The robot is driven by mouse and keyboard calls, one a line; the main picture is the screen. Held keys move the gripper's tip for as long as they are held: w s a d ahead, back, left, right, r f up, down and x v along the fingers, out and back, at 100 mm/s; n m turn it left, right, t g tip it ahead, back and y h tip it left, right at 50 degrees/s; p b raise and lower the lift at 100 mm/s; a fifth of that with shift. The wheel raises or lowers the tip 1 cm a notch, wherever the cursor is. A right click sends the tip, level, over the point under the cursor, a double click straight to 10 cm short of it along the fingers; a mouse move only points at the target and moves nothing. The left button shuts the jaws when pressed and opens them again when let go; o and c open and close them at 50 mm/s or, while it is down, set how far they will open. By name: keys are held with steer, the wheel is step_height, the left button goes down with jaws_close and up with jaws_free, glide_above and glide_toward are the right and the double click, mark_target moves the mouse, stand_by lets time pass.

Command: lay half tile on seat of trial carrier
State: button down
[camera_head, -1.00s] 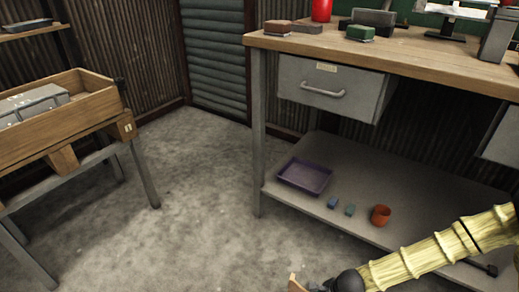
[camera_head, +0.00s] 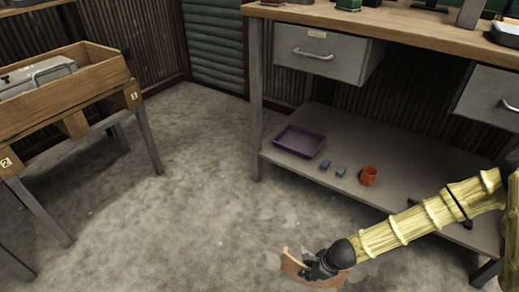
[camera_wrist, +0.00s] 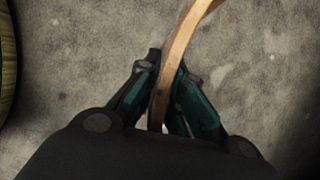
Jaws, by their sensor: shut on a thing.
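My gripper (camera_head: 314,268) is at the bottom of the head view, at the end of my yellow ribbed arm. It is shut on a thin, curved, tan-orange half tile (camera_head: 296,270). In the wrist view the half tile (camera_wrist: 179,45) stands edge-on between the two dark green fingers of my gripper (camera_wrist: 165,95) and curves up to the right. Only bare floor shows behind it. I cannot make out a trial carrier or its seat in these frames.
A workbench (camera_head: 400,20) with grey drawers stands at the right. Its lower shelf (camera_head: 330,185) holds a purple tray (camera_head: 301,142), small blocks and an orange cup (camera_head: 369,176). A wooden box stand (camera_head: 95,92) with number tags is at the left. The concrete floor (camera_head: 180,215) between is clear.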

steer(key=shift+w+a+r, duration=0.4)
steer(key=shift+w+a, duration=0.1)
steer(key=shift+w, duration=0.05)
steer(key=w+a+r+n, duration=0.1)
steer(key=a+r, duration=0.1)
steer(key=w+a+r+n+g, duration=0.1)
steer(key=w+a+r+n, duration=0.1)
steer(key=r, duration=0.1)
steer(key=w+a+r+n+g, duration=0.1)
steer(key=w+a+r+n, duration=0.1)
steer(key=shift+w+a+r, duration=0.15)
steer(key=shift+w+r, duration=0.05)
steer(key=w+a+r+n+g, duration=0.2)
steer(key=a+r+n, duration=0.1)
steer(key=r+n, duration=0.5)
steer(key=w+d+r+n+g+h, duration=0.1)
steer(key=d+r+n+h, duration=0.1)
steer(key=d+r+n, duration=0.5)
steer(key=w+d+r+n+g+h, duration=0.1)
steer(key=d+r+n+h, duration=0.2)
steer(key=r, duration=0.9)
steer(key=s+r+p, duration=0.3)
steer(key=r+p, duration=1.8)
steer(key=p, duration=1.5)
steer(key=shift+s+d+r+y+p, duration=0.15)
steer(key=shift+d+r+y+p, duration=0.15)
steer(key=shift+y, duration=0.1)
steer(key=shift+s+g, duration=0.1)
steer(key=shift+g, duration=0.2)
